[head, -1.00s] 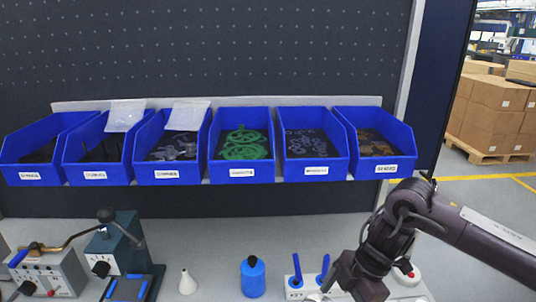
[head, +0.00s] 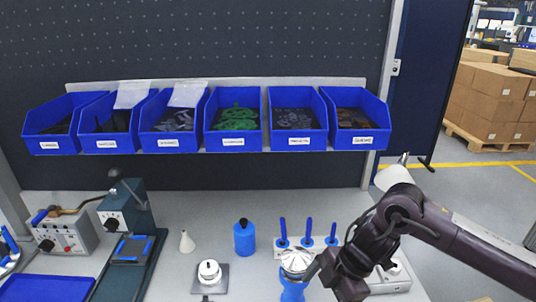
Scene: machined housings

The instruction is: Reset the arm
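My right arm comes in from the right side of the head view. It bends down over the right part of the workbench (head: 200,262). My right gripper (head: 335,282) is at the lower right, beside a blue item with a silver domed top (head: 296,264). Its fingers are too dark and too small to tell open from shut, and I cannot tell whether it touches the item. My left arm and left gripper are not in view.
A row of blue bins (head: 232,150) hangs on the dark pegboard. Cardboard boxes (head: 490,98) stand behind at right.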

